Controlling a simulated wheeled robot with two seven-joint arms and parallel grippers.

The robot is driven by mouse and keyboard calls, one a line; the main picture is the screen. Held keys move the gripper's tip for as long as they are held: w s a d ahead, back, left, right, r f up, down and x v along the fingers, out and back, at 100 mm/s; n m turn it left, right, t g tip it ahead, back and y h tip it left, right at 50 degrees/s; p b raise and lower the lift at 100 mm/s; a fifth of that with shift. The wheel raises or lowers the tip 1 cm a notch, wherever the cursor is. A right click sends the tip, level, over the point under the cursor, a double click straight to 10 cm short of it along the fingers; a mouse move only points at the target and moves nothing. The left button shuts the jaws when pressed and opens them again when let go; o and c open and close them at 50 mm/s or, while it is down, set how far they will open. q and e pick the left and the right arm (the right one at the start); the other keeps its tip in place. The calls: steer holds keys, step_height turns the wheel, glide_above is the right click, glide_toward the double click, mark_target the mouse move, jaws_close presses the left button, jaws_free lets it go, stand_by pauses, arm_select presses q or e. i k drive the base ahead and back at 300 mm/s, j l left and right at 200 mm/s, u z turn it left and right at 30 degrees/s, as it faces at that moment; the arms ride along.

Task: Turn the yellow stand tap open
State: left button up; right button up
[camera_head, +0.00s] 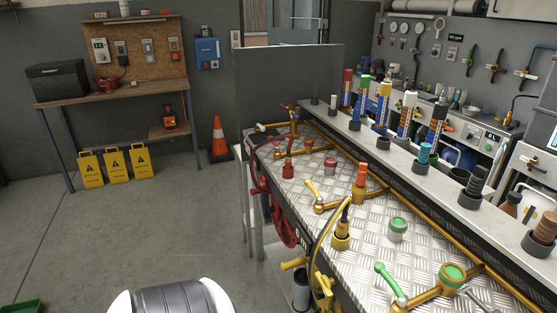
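A brass stand tap with a pale yellow lever (313,190) stands on the left part of the metal-plated bench (372,232). Its lever tilts up and to the left. Its brass pipe runs right to an outlet where an orange-red fitting (361,175) stands upright. Another brass tap with a green lever (391,285) is at the near right, beside a green-ringed outlet (453,275). A further brass tap with a red part (294,113) is at the far end. Neither of my grippers is in view.
Coloured nozzles line the back shelf (405,160).

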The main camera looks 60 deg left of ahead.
mark_target(308, 182)
steer(key=u, duration=1.7)
steer(key=i+j+z, duration=0.2)
